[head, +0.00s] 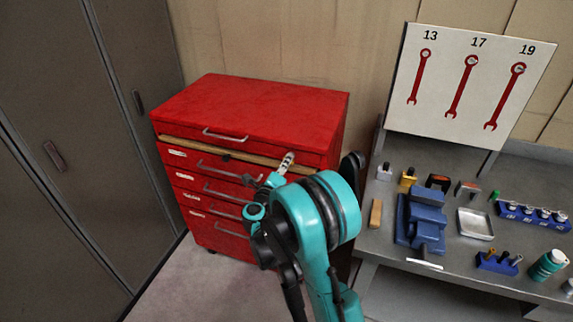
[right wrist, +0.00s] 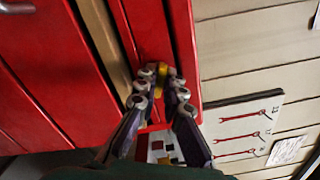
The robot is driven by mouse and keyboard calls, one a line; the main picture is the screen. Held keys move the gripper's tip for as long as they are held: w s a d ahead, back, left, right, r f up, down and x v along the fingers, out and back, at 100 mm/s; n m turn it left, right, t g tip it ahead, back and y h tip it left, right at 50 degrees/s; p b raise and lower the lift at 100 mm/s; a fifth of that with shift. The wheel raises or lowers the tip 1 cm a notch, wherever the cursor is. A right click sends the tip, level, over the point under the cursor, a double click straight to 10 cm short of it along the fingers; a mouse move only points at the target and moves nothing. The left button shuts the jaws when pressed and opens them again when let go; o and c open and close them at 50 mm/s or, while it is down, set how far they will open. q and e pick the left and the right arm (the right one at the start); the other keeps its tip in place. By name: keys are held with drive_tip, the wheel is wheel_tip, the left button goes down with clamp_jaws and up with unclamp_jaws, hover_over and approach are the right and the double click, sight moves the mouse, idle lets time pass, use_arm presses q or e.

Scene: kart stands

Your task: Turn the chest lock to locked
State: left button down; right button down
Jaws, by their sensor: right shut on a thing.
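The red tool chest (head: 270,105) stands left of the bench, with its lid down and its drawers facing me. My right gripper (head: 287,161) is at the upper right of its front, by the tan strip under the lid. In the right wrist view, my right gripper (right wrist: 165,88) is shut on a small yellow piece, which I take to be the chest lock (right wrist: 177,76). The fingers hide most of it, so I cannot tell which way it is turned. My left gripper is not in view.
A grey bench (head: 385,245) at the right holds a blue vise (head: 420,220), a metal tray (head: 475,223) and a blue socket rack (head: 535,217). A wrench board (head: 465,90) stands behind it. Dark cabinets (head: 60,130) are at the left. Floor shows before the chest.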

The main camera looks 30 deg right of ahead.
drive_tip(key=n+b, duration=0.1)
drive_tip(key=n, duration=0.3)
drive_tip(key=shift+f+n, duration=0.15)
drive_tip(key=shift+n, duration=0.25)
idle(0.4)
drive_tip(key=c, duration=1.6)
unclamp_jaws()
drive_tip(key=shift+c, duration=0.2)
drive_tip(key=v, duration=1.2)
